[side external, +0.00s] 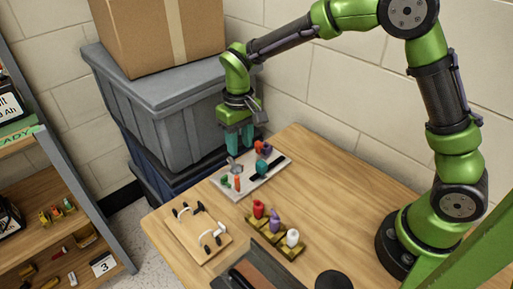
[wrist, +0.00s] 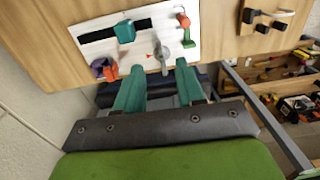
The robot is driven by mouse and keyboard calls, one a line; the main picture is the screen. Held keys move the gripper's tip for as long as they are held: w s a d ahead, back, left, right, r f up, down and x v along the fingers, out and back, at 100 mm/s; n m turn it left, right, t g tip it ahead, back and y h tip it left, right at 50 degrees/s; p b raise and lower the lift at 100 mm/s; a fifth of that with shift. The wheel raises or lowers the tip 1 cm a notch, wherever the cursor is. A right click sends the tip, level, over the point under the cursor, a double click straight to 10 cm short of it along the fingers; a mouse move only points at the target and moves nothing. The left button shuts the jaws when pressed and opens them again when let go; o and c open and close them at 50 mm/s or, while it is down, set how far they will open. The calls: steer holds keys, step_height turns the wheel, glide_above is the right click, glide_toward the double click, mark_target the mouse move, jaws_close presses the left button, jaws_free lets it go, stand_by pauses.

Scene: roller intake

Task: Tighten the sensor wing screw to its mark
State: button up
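A white panel (side external: 270,180) lies on the wooden table below my gripper (side external: 240,150). A grey wing screw (wrist: 162,50) stands on the panel near its edge; it also shows in the side view (side external: 235,168). A small red mark shows on the panel just left of the screw in the wrist view. My gripper (wrist: 155,75) has two teal fingers spread apart. The screw shows just beyond the fingertips, roughly between them, and they do not appear closed on it. Whether the screw points at the mark cannot be told.
The panel also carries a teal slider block (wrist: 124,32) on a black slot, a purple and orange knob (wrist: 103,68), and an orange and green part (wrist: 184,25). A wooden board (side external: 200,230) and a rack of colored pieces (side external: 275,230) stand nearby. Grey bins (side external: 150,100) stand behind.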

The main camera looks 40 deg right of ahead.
mark_target(235, 161)
steer(key=shift+w+a+r, duration=0.1)
steer(key=shift+w, duration=0.5)
steer(key=shift+w+a+r, duration=0.1)
steer(key=shift+w, duration=0.5)
steer(key=shift+s+d+f, duration=0.1)
steer(key=shift+f, duration=4.25)
steer(key=shift+c, duration=0.4)
